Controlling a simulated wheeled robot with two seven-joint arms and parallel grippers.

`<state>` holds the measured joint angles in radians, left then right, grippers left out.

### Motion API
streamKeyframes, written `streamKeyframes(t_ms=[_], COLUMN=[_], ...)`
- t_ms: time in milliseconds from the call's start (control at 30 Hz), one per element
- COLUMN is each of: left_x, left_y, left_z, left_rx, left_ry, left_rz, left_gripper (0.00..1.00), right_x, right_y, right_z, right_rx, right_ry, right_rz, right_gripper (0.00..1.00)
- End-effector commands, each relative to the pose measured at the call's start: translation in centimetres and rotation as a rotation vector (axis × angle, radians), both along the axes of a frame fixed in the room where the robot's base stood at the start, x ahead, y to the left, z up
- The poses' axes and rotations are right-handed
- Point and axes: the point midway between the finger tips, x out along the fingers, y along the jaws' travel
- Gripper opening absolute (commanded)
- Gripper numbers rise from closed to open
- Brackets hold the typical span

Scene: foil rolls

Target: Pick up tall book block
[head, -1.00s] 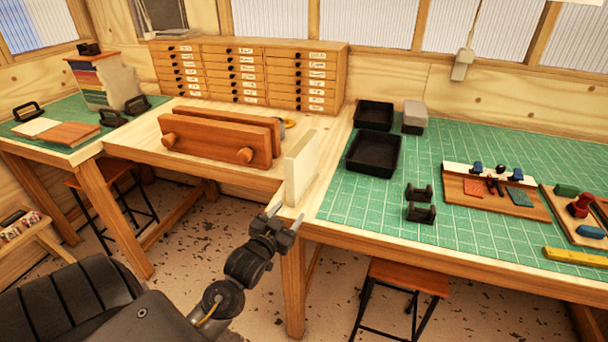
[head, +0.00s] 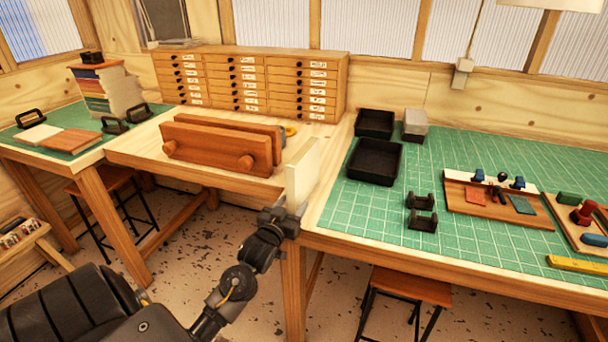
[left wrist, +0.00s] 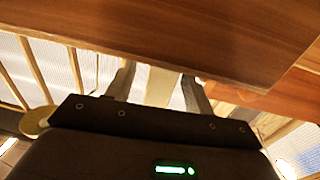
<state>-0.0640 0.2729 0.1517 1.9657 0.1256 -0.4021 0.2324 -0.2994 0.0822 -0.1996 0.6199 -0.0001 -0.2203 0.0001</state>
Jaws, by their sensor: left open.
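The tall book block (head: 303,170) is a cream, upright slab at the front edge of the wooden bench, left of the green mat. My left gripper (head: 286,209) is open at the near, lower end of the block. In the left wrist view a pale strip of the block (left wrist: 161,88) shows between the two spread fingers of the left gripper (left wrist: 160,92). I cannot tell whether the fingers touch it. My right gripper is not in view.
A wooden press (head: 218,147) with two round knobs stands left of the block. Black trays (head: 374,162) and black holders (head: 422,213) sit on the green mat to the right. A drawer cabinet (head: 250,85) stands behind. In the left wrist view a brown wooden surface (left wrist: 190,40) lies close above the fingers.

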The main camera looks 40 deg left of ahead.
Motion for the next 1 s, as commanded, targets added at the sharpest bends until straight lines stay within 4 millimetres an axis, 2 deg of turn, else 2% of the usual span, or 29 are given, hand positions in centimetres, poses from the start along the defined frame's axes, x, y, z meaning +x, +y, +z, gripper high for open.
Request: streamKeyframes(t_ms=[200,300,633,1000], left_x=[3.0,4.1,4.7,4.7], left_y=[1.0,1.3,1.5,1.5], left_z=[0.7,0.4,0.2,0.2], left_rx=[0.002,0.001,0.001,0.001], left_ry=[0.001,-0.001,0.0,0.0], left_rz=[0.001,0.001,0.0,0.0], left_gripper=[0.53,0.53,0.51,0.03], right_x=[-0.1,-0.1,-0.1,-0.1], right_y=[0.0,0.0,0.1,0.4], right_z=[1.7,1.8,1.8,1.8], right_rx=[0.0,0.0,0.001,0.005], right_ry=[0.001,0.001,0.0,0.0], right_rz=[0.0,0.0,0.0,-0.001], right_gripper=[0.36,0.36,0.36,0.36])
